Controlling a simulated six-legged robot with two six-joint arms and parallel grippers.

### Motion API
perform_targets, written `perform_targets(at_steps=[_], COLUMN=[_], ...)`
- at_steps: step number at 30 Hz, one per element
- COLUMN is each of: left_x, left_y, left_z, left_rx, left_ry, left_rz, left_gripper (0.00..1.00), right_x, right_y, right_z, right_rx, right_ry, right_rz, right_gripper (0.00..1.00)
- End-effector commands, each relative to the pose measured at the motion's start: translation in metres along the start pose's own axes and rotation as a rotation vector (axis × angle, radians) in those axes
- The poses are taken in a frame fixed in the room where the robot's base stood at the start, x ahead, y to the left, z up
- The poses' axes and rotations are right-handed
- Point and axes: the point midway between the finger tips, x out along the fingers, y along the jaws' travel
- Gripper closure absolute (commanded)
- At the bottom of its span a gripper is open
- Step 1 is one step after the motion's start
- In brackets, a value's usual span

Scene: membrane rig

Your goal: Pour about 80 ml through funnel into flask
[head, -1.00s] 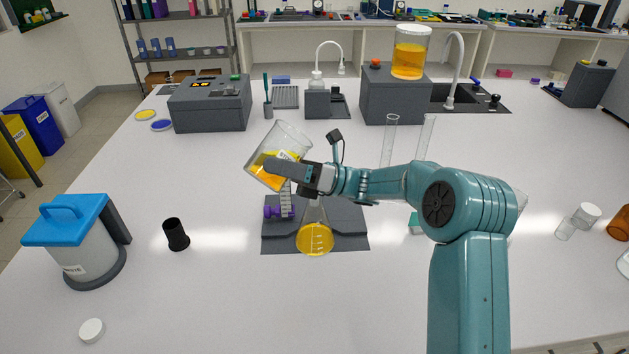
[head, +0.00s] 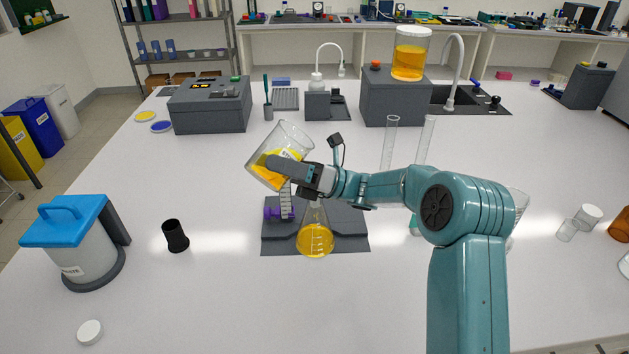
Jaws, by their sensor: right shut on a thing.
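My right gripper (head: 292,174) is shut on a glass beaker (head: 287,139) that holds yellow-orange liquid. The beaker is tilted to the left, with the liquid gathered toward its lower left side. A conical flask (head: 315,240) with yellow liquid in its lower part stands on a dark grey mat (head: 352,240), below and a little right of the beaker. The flask's top is partly hidden by my right gripper and arm. I cannot make out a funnel clearly, nor a stream of liquid. My left gripper is not in view.
A purple clamp (head: 272,213) is beside the flask. A black cylinder (head: 175,236) and a blue-lidded container (head: 80,243) stand to the left. Tall glass cylinders (head: 390,142) stand behind my right arm. The front middle of the table is clear.

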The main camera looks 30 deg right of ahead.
Motion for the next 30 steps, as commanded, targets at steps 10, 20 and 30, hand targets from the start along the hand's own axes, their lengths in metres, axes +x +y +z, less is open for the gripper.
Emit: perform_targets(at_steps=[10,20,30], left_x=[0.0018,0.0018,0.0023], left_y=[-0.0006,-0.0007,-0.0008], left_z=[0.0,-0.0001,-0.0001], left_rx=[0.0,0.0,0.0], left_ry=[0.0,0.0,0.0], left_rz=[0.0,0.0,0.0], left_gripper=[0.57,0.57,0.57], right_x=[-0.0013,-0.0035,-0.0059], right_y=[-0.0008,-0.0009,-0.0019], right_z=[0.0014,0.0036,0.0058], right_rx=[0.007,0.012,0.018], right_ry=[-0.013,-0.022,-0.03], right_rz=[0.005,0.007,0.009], right_gripper=[0.56,0.56,0.56])
